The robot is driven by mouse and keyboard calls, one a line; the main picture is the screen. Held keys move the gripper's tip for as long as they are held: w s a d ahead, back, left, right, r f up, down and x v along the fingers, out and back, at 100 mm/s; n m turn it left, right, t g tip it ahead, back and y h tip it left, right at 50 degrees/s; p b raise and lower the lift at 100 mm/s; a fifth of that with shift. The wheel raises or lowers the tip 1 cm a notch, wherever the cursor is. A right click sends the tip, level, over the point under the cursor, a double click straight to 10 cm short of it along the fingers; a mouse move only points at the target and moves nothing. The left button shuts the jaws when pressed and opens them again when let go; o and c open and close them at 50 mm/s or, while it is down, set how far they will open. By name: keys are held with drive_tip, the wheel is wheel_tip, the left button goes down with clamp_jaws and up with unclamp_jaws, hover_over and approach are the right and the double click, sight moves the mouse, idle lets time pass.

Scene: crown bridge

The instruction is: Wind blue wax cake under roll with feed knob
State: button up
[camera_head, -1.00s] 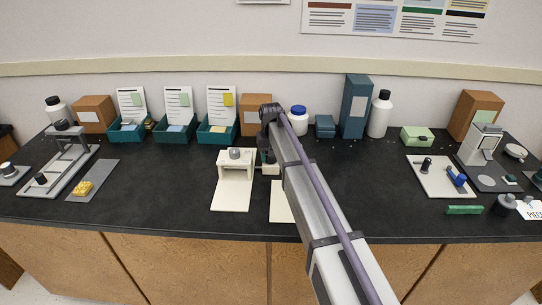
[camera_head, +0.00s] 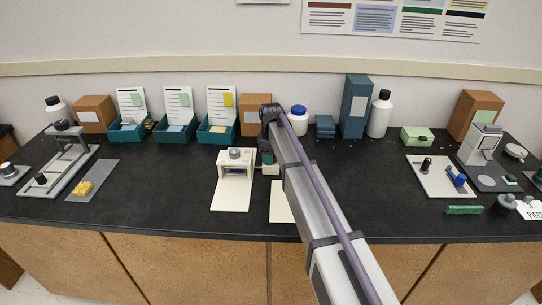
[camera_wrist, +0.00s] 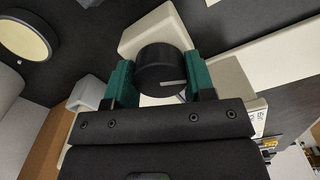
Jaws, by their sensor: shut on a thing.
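A cream-white press-like unit (camera_head: 236,164) with a grey round cap on top stands mid-bench in the head view. A pale board (camera_head: 231,196) extends from its front. A dark opening with a bluish strip shows in its front; I cannot tell whether that is the wax cake. My gripper (camera_wrist: 161,72), with green fingers, is shut on the black feed knob (camera_wrist: 163,67), which has a pale index line. In the head view my gripper (camera_head: 267,160) is at the unit's right side, partly hidden by my arm. The roll is not clearly visible.
Another pale board (camera_head: 280,205) lies beside my arm. Teal trays (camera_head: 174,133) with cards, a white bottle (camera_head: 379,116) and a blue-lidded jar (camera_head: 298,121) stand behind. A tray with small tools (camera_head: 437,183) is at right. The bench front edge is clear at centre.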

drive_tip(key=shift+n, duration=1.4)
drive_tip(key=o, duration=0.9)
wheel_tip(320, 180, up, 11)
drive_tip(key=p, duration=1.1)
drive_tip(key=shift+f, duration=0.1)
